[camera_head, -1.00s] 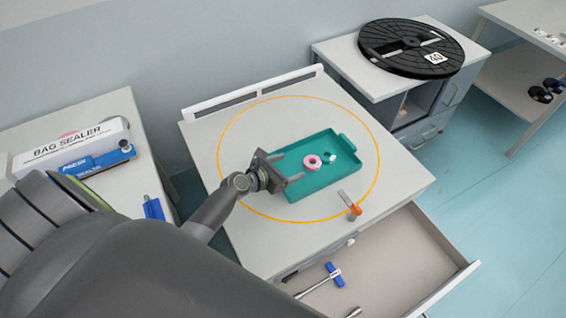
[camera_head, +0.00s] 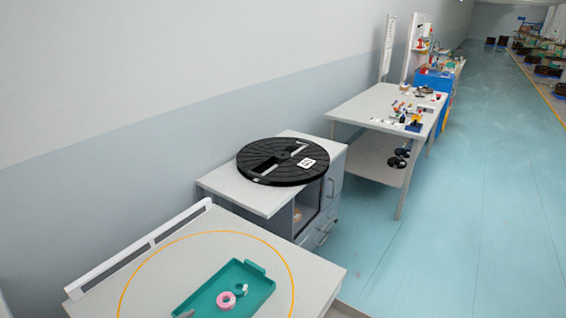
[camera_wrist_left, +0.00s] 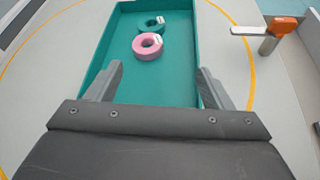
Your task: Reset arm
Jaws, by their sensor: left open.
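My left gripper (camera_wrist_left: 160,72) is open and empty in the left wrist view. Its two grey fingers stand apart at the near end of a teal tray (camera_wrist_left: 185,90). A pink ring-shaped roll (camera_wrist_left: 147,46) and a smaller teal roll (camera_wrist_left: 151,26) lie in the tray, beyond the fingertips. In the head view the tray (camera_head: 258,292) sits at the bottom, with the pink roll (camera_head: 226,300) and teal roll (camera_head: 241,289) in it. Only a bit of grey fingertip shows at that view's bottom edge. My right gripper is not in view.
The tray lies inside an orange ring on the grey worktop (camera_head: 318,275). An orange-handled tool (camera_wrist_left: 284,26) lies right of the tray. A black reel (camera_head: 283,161) rests on a cabinet behind. A cluttered table (camera_head: 375,105) stands farther back; the blue floor (camera_head: 450,240) beside it is open.

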